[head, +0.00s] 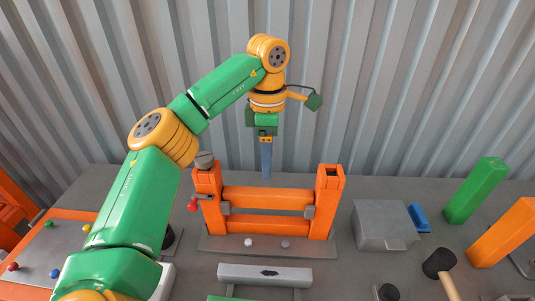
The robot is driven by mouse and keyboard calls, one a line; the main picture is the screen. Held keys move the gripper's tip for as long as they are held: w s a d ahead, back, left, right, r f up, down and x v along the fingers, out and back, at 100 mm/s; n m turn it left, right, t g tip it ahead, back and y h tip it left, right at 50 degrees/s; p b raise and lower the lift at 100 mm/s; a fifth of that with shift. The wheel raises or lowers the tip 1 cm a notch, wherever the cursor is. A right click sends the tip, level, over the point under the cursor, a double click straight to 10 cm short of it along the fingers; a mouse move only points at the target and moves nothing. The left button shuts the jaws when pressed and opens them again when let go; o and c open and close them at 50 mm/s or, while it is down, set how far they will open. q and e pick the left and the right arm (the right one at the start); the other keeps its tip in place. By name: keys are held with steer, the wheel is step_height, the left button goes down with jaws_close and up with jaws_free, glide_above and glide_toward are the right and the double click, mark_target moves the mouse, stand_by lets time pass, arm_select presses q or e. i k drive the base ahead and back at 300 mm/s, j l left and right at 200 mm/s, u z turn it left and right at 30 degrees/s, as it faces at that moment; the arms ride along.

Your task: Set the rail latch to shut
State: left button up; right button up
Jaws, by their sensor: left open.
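An orange frame (265,207) with two posts and two rails stands on a grey base plate near the back of the table. A lever with a red knob (193,206) sits at its left post; I take it to be the rail latch, but cannot tell its setting. My left gripper (266,174) points down above or behind the top rail, near its middle and to the right of the red knob. It is open, with no object visible in it; its fingers look edge-on. My right gripper is out of view.
A grey box (384,226) and blue piece (419,217) sit right of the frame. Green (475,190) and orange (506,232) posts stand farther right, near a black-headed mallet (440,266). A grey bar (264,274) lies in front. A corrugated wall rises behind.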

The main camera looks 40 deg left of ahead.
mark_target(192, 206)
steer(key=k, duration=1.5)
